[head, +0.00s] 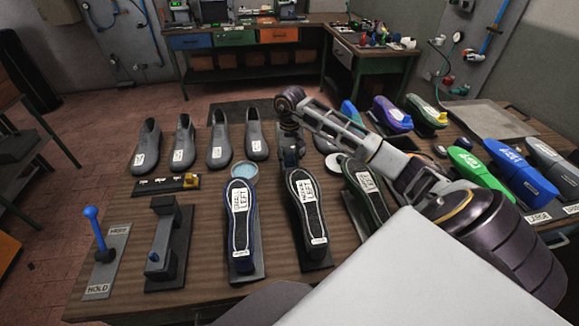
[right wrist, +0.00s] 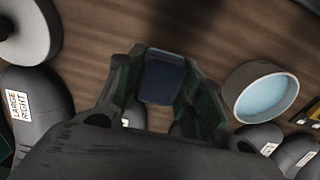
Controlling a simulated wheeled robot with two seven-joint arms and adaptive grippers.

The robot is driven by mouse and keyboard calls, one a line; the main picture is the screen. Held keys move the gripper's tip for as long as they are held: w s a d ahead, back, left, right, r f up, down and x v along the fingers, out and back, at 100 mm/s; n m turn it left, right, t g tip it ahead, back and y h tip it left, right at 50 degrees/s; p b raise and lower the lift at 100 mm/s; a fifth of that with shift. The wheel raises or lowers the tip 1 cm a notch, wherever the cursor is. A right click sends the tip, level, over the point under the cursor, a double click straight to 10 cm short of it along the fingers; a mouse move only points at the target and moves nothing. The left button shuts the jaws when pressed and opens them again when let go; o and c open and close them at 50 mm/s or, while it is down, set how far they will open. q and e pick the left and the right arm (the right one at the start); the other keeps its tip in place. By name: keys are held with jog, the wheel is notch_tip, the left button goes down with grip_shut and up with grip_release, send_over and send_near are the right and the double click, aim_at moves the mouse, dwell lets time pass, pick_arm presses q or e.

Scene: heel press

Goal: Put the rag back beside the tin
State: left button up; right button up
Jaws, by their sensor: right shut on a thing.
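The tin (head: 244,172) is a round, open container with pale blue contents, standing behind the middle lasts in the head view. It also shows at the right of the right wrist view (right wrist: 268,95). My right gripper (head: 290,158) points down just right of the tin, apart from it. In the right wrist view its fingers (right wrist: 161,92) are shut on a small dark blue piece, which looks like the rag (right wrist: 162,78). In the head view the gripper hides the rag. I cannot tell whether the rag touches the table. My left gripper is out of view.
Grey shoes (head: 221,140) stand behind the tin. Black-soled lasts (head: 307,215) stand in front, close to the gripper. A white round piece (head: 335,163) lies to its right. A blue-knobbed lever (head: 97,235) and coloured shoes (head: 480,172) stand at the sides.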

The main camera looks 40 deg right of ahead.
aim_at(289, 167)
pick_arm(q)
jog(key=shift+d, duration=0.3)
pick_arm(e)
jog(key=shift+f, duration=0.1)
jog(key=shift+f, duration=1.65)
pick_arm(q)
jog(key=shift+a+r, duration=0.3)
pick_arm(e)
jog(key=shift+f, duration=0.2)
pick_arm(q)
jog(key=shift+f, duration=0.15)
pick_arm(e)
jog(key=shift+f, duration=0.1)
jog(key=o, duration=1)
